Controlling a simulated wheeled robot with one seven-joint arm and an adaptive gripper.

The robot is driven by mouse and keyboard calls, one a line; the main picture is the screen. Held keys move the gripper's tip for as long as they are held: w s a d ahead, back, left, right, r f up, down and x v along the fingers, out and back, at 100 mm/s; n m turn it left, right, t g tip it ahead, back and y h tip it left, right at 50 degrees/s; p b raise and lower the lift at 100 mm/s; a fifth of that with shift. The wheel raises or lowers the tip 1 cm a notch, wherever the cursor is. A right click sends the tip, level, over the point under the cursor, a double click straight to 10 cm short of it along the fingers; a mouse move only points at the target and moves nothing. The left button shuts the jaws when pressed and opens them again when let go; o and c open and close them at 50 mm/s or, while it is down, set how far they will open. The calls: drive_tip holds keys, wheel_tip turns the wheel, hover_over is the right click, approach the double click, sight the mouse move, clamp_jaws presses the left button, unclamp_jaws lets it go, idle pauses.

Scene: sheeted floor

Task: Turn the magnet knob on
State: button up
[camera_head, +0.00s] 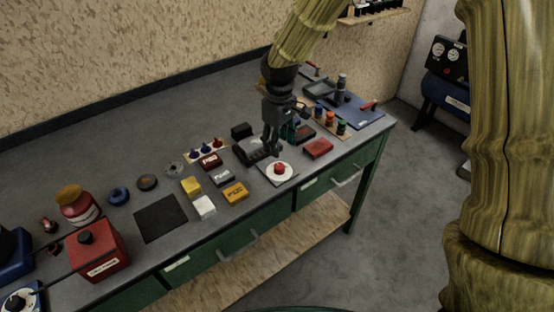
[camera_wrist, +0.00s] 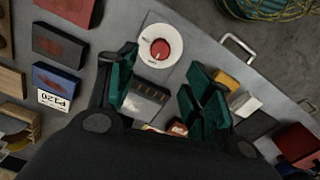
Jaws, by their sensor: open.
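A red knob (camera_head: 280,169) sits at the centre of a white round dial (camera_head: 270,174) on a grey plate near the bench's front edge. In the wrist view the red knob (camera_wrist: 160,49) and white dial (camera_wrist: 146,40) lie just beyond my fingers, uncovered. My gripper (camera_head: 271,150) points down over the bench, just behind and left of the dial in the head view. In the wrist view my gripper (camera_wrist: 162,88) has its teal fingers apart, with nothing held between them. I cannot read any marking that names the knob as the magnet's.
A dark device (camera_head: 252,150) stands beside my fingers. A red block (camera_head: 318,148) lies right of the dial. Yellow and white blocks (camera_head: 204,207) lie left. A red box with a black knob (camera_head: 97,250) stands far left. Drawer handles (camera_head: 238,246) jut from the bench front.

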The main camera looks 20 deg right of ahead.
sight(280, 166)
drive_tip(key=shift+s+d+f+p, duration=0.1)
drive_tip(key=shift+f+p, duration=0.75)
drive_tip(key=shift+f, duration=3.9)
drive_tip(key=c, duration=1)
